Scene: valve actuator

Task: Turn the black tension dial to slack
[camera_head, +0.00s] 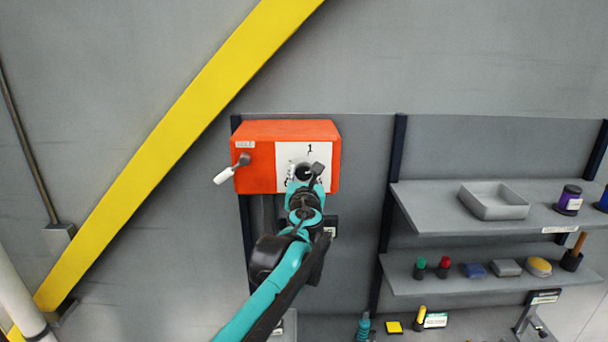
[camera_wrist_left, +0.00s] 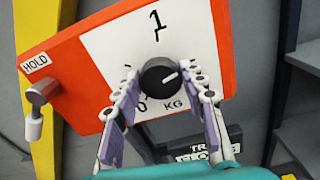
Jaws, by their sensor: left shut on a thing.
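An orange box (camera_head: 255,155) is fixed on the grey wall; it also fills much of the left wrist view (camera_wrist_left: 75,95). Its white face panel (camera_wrist_left: 110,45) carries a "1" at the top, a "0" at lower left and "KG". The round black dial (camera_wrist_left: 157,77) sits on this panel, with a white mark towards its right side. My left gripper (camera_head: 304,180) is at the dial, with one finger on each side of it in the left wrist view, shut on it. In the head view the gripper partly covers the dial. My right gripper is not in view.
A lever with a white handle (camera_head: 224,176) sticks out at the box's left, by a "HOLD" label (camera_wrist_left: 35,62). A dark sign (camera_wrist_left: 210,143) is below the box. Shelves (camera_head: 430,278) with a tray (camera_head: 493,201) and small items stand at right. A yellow beam (camera_head: 165,165) slants at left.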

